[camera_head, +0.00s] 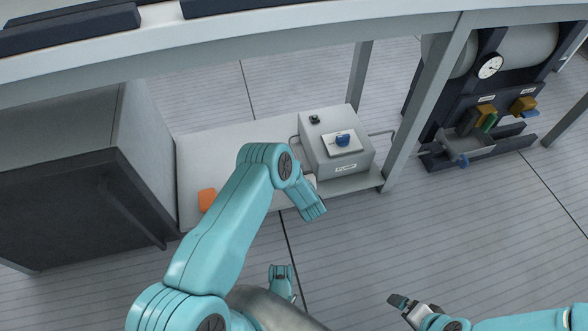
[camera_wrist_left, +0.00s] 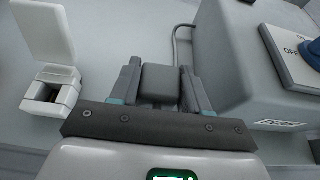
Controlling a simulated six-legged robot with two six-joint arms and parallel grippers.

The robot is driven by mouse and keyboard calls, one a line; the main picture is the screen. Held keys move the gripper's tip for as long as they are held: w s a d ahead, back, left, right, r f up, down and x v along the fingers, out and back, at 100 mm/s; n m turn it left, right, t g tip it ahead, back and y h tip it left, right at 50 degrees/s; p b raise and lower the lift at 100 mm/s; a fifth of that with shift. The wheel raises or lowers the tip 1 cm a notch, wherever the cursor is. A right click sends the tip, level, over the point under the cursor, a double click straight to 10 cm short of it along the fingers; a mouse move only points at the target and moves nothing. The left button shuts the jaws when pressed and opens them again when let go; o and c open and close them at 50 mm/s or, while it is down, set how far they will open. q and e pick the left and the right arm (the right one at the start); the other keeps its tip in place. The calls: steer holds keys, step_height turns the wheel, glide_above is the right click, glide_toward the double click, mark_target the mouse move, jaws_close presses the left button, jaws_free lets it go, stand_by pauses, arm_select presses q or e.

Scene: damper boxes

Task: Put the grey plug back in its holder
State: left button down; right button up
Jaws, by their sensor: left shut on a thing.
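In the left wrist view my left gripper (camera_wrist_left: 158,88) is shut on the grey plug (camera_wrist_left: 160,84), a dark grey block between its two fingers. Behind it is a pale grey surface; I cannot tell whether the plug touches it. A white box with a raised lid (camera_wrist_left: 50,88) and a dark opening stands to the left of the gripper, apart from the plug; I cannot tell if it is the holder. In the head view my left arm hides the plug and fingers. My right gripper (camera_head: 402,304) is low right, far from the plug; its opening is unclear.
A grey box with a blue knob (camera_head: 343,139) stands right of my left gripper, close beside it in the wrist view. A thin pipe (camera_wrist_left: 178,40) runs behind the plug. An orange object (camera_head: 207,199) lies left. Table legs (camera_head: 428,95) and a dark cabinet (camera_head: 75,190) flank the space.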

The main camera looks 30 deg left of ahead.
arm_select(q)
steer(key=shift+f, duration=1.4)
steer(key=shift+c, duration=2.3)
jaws_free()
